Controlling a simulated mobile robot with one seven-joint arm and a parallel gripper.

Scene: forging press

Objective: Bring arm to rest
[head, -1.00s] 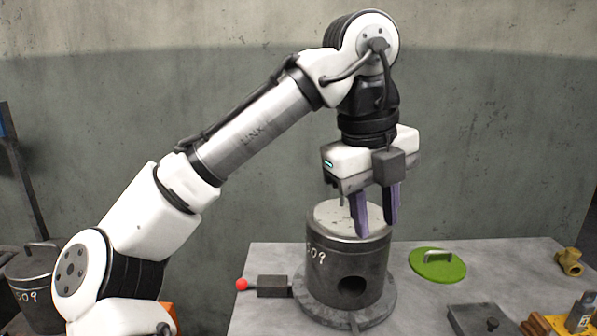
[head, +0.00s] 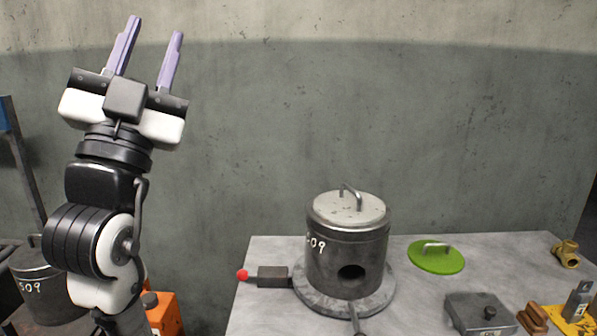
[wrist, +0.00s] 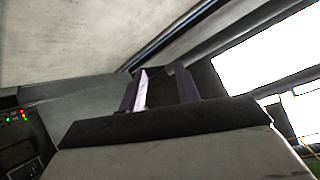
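My gripper (head: 147,54) is raised at the upper left of the head view, its two purple fingers pointing up and spread apart with nothing between them. The same fingers (wrist: 160,88) show in the wrist view, apart and empty, against the ceiling and upper walls. My arm is folded upright at the left, well clear of the table.
A dark cylindrical furnace (head: 340,262) with a pale handled lid (head: 335,209) on top stands on the grey table (head: 262,313). A green handled disc (head: 428,262), a brass fitting (head: 567,254) and a dark block (head: 476,311) lie to its right. A bucket (head: 40,290) stands far left.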

